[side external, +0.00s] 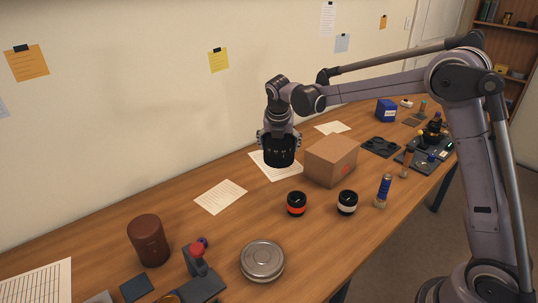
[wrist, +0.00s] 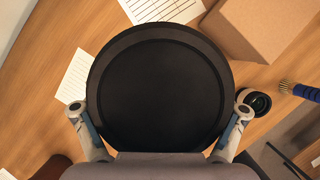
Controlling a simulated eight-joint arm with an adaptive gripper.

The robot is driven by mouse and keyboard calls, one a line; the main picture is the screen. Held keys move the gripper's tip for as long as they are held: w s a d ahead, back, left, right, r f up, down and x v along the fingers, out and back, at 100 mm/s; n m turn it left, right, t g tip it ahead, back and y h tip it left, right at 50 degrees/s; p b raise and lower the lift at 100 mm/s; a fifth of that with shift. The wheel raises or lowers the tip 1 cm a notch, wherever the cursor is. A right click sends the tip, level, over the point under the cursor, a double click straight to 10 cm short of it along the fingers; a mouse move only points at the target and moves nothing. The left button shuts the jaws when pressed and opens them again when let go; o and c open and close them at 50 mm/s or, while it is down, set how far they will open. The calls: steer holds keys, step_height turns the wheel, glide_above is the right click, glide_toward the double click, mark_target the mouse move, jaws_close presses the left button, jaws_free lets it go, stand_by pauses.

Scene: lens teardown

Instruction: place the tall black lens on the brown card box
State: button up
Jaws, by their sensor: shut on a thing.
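My gripper (side external: 279,137) is shut on the tall black lens (side external: 279,152) and holds it roughly upright, just left of the brown card box (side external: 331,161) in the side view. In the wrist view the lens (wrist: 160,90) fills the middle as a large black disc, with the fingers of my gripper (wrist: 160,118) at its lower left and lower right. I cannot tell the exact height of the lens above the table.
A red-banded lens (side external: 297,203) and a white-banded lens (side external: 347,202) stand in front of the box. A round metal tin (side external: 262,260) and a brown leather case (side external: 149,240) are nearer the front. Paper sheets lie behind.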

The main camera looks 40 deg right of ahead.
steer(key=s+d+r+m, duration=0.1)
steer(key=s+d+r, duration=0.3)
steer(key=d, duration=0.5)
steer(key=s+d+r+m+g+h, duration=0.1)
steer(key=s+d+r+m, duration=0.15)
steer(key=s+d, duration=0.5)
steer(key=s+d+r+m, duration=0.1)
steer(key=s+d+r, duration=0.25)
steer(key=d, duration=0.75)
glide_above(334, 146)
steer(key=shift+n, duration=0.25)
step_height(334, 146, down, 7)
steer(key=shift+w+r, duration=0.1)
steer(key=shift+f, duration=2)
steer(key=shift+f, duration=0.1)
steer(key=o, duration=1.6)
